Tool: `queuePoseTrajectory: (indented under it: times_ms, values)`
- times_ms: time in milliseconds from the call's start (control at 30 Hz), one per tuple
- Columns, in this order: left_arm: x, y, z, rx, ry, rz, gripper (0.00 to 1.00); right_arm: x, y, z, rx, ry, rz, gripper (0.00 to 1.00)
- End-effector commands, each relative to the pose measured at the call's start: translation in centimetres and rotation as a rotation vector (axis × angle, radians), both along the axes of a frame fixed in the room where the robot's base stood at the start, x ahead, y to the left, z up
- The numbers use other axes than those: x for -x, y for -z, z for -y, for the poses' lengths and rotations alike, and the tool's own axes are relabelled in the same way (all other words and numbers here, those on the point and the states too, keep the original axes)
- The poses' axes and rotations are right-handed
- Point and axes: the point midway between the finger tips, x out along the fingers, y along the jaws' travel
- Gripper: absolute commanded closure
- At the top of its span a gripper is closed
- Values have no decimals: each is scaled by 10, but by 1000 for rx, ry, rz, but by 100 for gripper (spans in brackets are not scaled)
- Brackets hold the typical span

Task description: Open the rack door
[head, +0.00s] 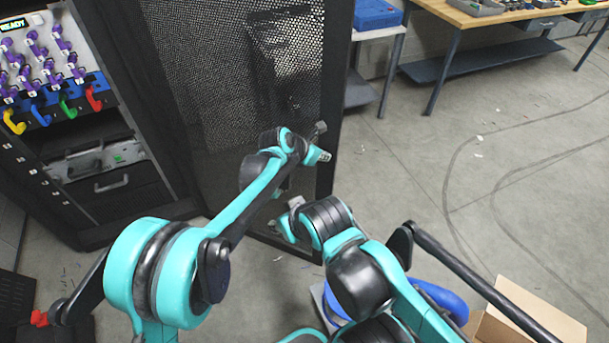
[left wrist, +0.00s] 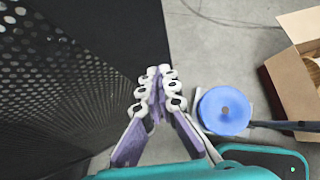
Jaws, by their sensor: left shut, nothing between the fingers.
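The rack door (head: 235,75) is a tall black perforated mesh panel. It stands swung open to the right of the rack (head: 170,140), whose front is exposed. The door also fills the left of the left wrist view (left wrist: 70,80). My left gripper (head: 320,144) is in front of the door near its free vertical edge. In the left wrist view its fingers (left wrist: 160,88) are closed together with nothing between them, beside that edge. I cannot tell whether they touch it. My right gripper (head: 292,217) is lower, in front of the door's bottom part; its opening is unclear.
The rack holds purple-handled parts, coloured handles (head: 55,110) and a metal drawer unit (head: 105,160). A cardboard box (head: 535,315) and a blue round object (head: 440,298) are at lower right. A workbench (head: 500,15) stands at the back.

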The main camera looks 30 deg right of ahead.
Motion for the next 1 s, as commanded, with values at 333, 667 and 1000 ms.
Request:
queuePoseTrajectory:
  times_ms: [333,667,1000]
  values:
    - [-46,-1,66,-1,1,0,100,0,-12,0,0,0,0,60]
    - [-70,0,95,0,-1,1,100,0,-18,0,0,0,0,60]
    - [-75,0,100,0,-1,1,100,0,-18,0,0,0,0,60]
